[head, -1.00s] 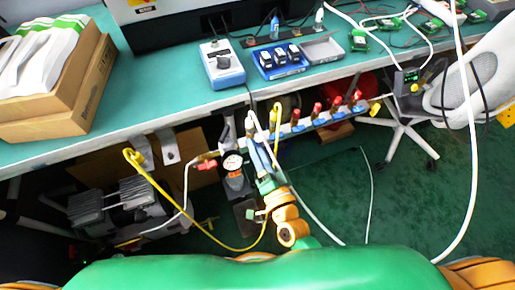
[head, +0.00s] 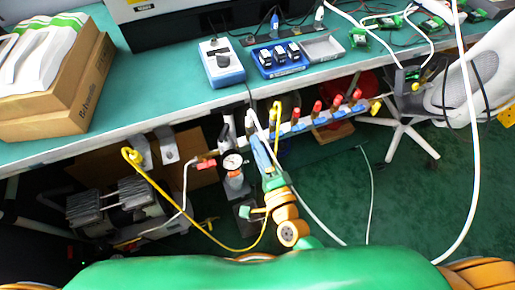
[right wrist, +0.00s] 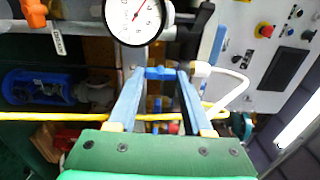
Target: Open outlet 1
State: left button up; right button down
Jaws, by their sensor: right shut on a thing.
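A row of red valve handles (head: 316,108) stands on a blue and silver manifold pipe (head: 300,126) below the bench edge. My right gripper (head: 255,138) reaches up to the left end of this manifold, right of a round white pressure gauge (head: 232,161). In the right wrist view my right gripper (right wrist: 161,73) is shut on a small blue handle (right wrist: 160,73), just below the gauge (right wrist: 134,16). Which outlet this handle belongs to I cannot tell. Its far side is hidden by the fingers. My left gripper is out of view.
A yellow hose (head: 184,207) loops left of my right arm, and it crosses behind the fingers in the wrist view (right wrist: 60,116). White hoses hang nearby. The bench (head: 150,90) overhangs the manifold. A compressor (head: 125,205) stands at lower left; open green floor (head: 400,210) lies at right.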

jog(key=shift+f, duration=0.1)
dwell(0.3)
jog(key=c, duration=0.6)
grip_release()
jog(key=v, duration=0.7)
jog(key=shift+s, duration=0.1)
